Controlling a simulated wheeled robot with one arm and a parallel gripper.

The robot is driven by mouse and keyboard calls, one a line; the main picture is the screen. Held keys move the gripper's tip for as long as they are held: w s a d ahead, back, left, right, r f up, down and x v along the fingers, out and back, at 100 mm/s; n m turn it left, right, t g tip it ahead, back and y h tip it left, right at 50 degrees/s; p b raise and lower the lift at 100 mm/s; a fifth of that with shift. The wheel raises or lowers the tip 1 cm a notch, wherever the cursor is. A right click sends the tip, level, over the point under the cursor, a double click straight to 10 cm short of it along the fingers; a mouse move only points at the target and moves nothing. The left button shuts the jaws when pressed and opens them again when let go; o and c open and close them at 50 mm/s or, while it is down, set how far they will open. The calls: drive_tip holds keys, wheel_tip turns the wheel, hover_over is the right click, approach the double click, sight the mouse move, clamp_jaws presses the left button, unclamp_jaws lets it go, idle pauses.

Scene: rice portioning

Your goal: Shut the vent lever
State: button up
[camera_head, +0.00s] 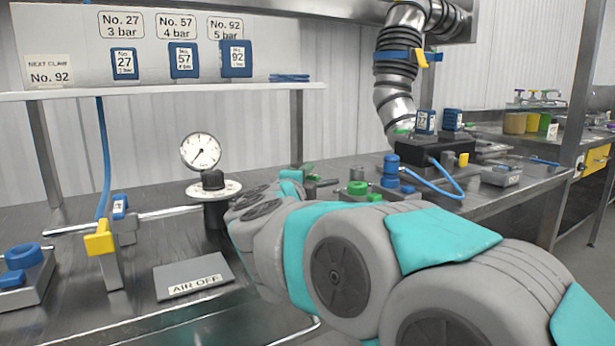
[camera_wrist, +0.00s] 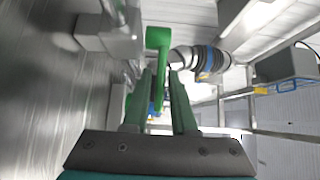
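A green lever (camera_wrist: 158,40) stands straight ahead of my gripper in the wrist view, with a wide end and a narrower stem. I take it for the vent lever, though no label on it is readable. My gripper (camera_wrist: 161,74) has its two fingers a small gap apart, with the lever's stem in line with that gap. I cannot tell whether the fingers touch the stem. In the head view my arm hides most of the gripper; a small green part (camera_head: 308,169) shows just beyond the arm's end.
A pressure gauge (camera_head: 201,152) stands on the bench left of my arm. A yellow lever (camera_head: 100,240), an "AIR OFF" plate (camera_head: 193,276) and a blue-knobbed block (camera_head: 25,270) are at the left. A green-topped block (camera_head: 358,189) and a blue hose (camera_head: 440,184) lie beyond my arm.

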drive_tip(key=v, duration=0.8)
drive_tip(key=shift+b, duration=0.3)
